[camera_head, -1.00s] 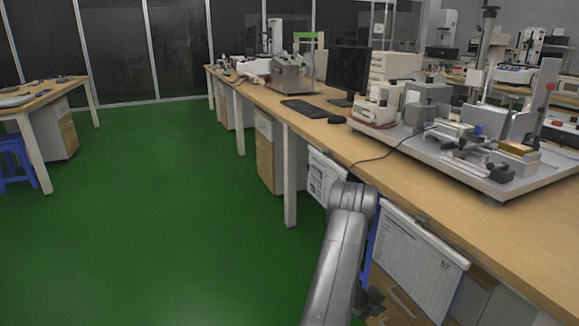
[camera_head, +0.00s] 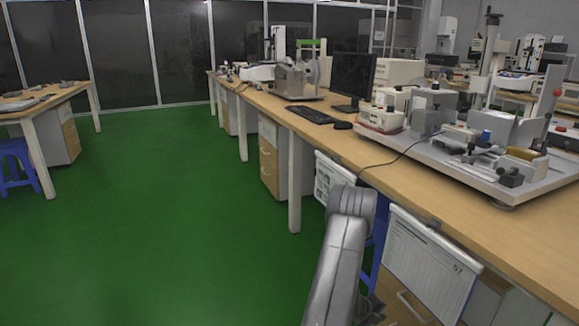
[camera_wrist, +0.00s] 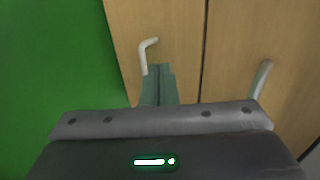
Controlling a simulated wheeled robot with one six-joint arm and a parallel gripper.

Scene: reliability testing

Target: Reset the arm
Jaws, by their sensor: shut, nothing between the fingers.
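My gripper (camera_wrist: 159,70) shows in the wrist view with its two grey-green fingers together and nothing between them. Beyond the fingertips are wooden cabinet fronts with a pale handle (camera_wrist: 147,54) and a second handle (camera_wrist: 262,78) to the right. I cannot tell whether the fingertips touch the first handle. In the head view my grey arm is folded low at the bottom middle, in front of the workbench. My gripper is mostly hidden behind the arm there.
The long wooden workbench (camera_head: 420,180) runs along the right with a monitor (camera_head: 352,76), a keyboard (camera_head: 310,114) and test equipment (camera_head: 480,140). Paper sheets (camera_head: 429,268) hang at its front edge. Green floor (camera_head: 150,220) is open to the left. A blue stool (camera_head: 17,165) stands far left.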

